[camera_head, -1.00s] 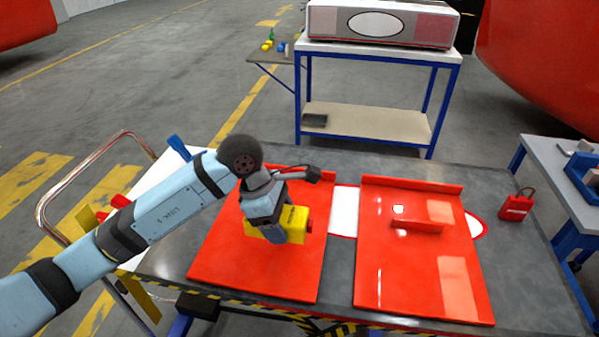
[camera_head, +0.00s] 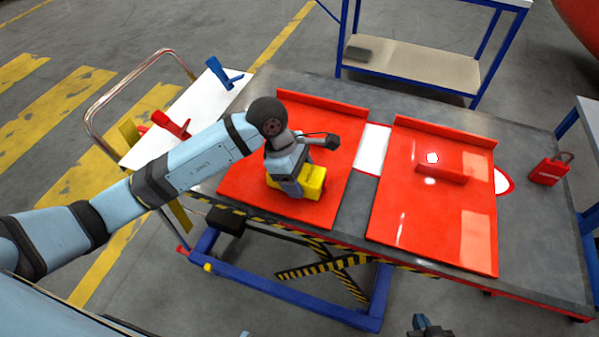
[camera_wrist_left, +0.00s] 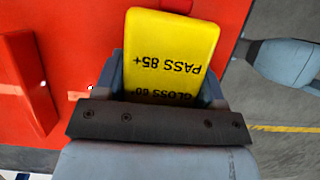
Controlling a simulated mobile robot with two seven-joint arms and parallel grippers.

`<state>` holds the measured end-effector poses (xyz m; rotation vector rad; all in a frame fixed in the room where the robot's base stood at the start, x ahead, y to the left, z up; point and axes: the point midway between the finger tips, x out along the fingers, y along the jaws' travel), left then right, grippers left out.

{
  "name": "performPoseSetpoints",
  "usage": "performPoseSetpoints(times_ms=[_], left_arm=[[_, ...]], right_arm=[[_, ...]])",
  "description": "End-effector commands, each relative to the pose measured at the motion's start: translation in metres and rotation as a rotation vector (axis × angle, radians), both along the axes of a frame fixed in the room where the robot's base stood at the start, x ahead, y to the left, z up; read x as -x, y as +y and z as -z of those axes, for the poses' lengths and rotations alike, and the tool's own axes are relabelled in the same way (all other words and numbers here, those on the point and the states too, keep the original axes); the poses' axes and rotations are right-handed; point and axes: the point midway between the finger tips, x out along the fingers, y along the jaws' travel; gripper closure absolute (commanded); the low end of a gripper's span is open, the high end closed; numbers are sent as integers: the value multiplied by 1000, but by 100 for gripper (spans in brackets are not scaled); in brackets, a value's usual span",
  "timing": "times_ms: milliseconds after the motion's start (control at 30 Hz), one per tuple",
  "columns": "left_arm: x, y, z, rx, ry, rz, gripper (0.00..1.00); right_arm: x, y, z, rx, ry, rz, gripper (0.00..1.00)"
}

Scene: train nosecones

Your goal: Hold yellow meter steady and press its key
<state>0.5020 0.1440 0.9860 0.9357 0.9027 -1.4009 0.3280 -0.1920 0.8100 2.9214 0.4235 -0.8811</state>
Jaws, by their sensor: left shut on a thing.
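The yellow meter (camera_head: 313,182) is over the left red panel (camera_head: 250,185) on the table. I cannot tell whether the meter touches the panel. I cannot make out its key in the current frames. Only a small dark and blue part of my right gripper (camera_head: 428,326) shows at the bottom edge of the head view, well apart from the meter.
A right-hand red panel (camera_head: 405,225) with a raised red block (camera_head: 440,172) lies beside the left one. A red padlock (camera_head: 549,170) stands at the table's right. Blue and red clamps (camera_head: 221,73) are on a white board at the left. A blue-framed shelf stands behind.

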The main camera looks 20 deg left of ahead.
Motion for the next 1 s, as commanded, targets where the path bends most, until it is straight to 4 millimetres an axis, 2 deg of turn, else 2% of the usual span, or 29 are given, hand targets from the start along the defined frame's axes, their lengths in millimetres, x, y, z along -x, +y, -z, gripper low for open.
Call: performPoseSetpoints(times_ms=[967, 1000], left_arm=[[0, 0, 3, 1, -1, 0, 72], [0, 0, 4, 0, 0, 0, 32]], right_arm=[[0, -2, 6, 2, 2, 2, 100], [0, -2, 6, 2, 2, 2, 100]])
